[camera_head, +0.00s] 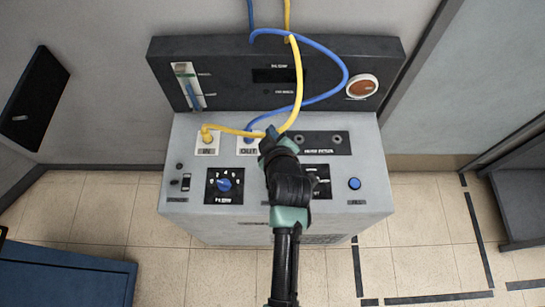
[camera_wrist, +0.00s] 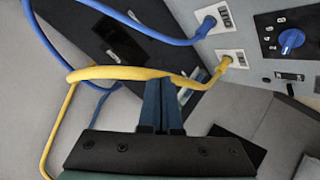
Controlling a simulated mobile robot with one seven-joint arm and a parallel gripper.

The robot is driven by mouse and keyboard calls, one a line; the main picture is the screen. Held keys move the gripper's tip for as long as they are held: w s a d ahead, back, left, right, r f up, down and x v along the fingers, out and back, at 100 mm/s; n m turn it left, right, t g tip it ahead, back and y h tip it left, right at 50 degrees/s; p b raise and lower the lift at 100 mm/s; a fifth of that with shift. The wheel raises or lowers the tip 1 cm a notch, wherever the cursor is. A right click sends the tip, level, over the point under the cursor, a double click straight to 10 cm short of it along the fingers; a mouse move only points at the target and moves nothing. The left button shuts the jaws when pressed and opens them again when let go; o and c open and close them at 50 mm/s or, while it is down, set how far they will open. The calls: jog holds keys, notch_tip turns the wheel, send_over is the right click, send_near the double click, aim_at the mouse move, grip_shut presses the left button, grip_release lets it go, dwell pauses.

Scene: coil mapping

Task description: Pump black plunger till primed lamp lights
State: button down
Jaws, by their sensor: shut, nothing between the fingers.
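My gripper (camera_head: 268,138) is shut and empty above the top of the grey machine (camera_head: 300,230), near its OUT port. In the wrist view its blue fingers (camera_wrist: 160,84) are together, with the yellow hose (camera_wrist: 120,72) crossing at their tips; whether they touch it I cannot tell. I cannot pick out the black plunger in either view; my gripper and arm cover part of the control face. A round orange lamp (camera_head: 361,86) sits at the right of the black back panel (camera_head: 225,55). A small dark dot with unreadable lettering sits mid-panel; I cannot tell which lamp is the primed one.
The yellow hose enters the IN port (camera_head: 207,140) and the blue hose (camera_head: 335,58) the OUT port; both loop over the machine. A blue dial (camera_head: 224,184), a blue button (camera_head: 355,184) and a gauge (camera_head: 188,86) are around. A blue box (camera_head: 65,275) stands lower left on the floor.

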jog(key=s+f+n+g+p, duration=0.1)
jog(key=s+f+g, duration=0.1)
jog(key=s+f, duration=0.3)
jog(key=shift+s+d+f, duration=0.2)
jog(key=shift+d+f, duration=0.15)
jog(key=shift+f, duration=0.15)
notch_tip(320, 180, down, 9)
jog(key=b, duration=0.7)
jog(key=shift+r, duration=0.15)
dwell(1.3)
jog(key=shift+f+b, duration=0.45)
jog(key=shift+b, duration=0.25)
jog(key=shift+f+b, duration=1.5)
jog(key=shift+f, duration=0.05)
dwell(1.0)
jog(key=shift+r, duration=0.1)
jog(key=shift+r+p, duration=1.55)
jog(key=shift+r, duration=0.35)
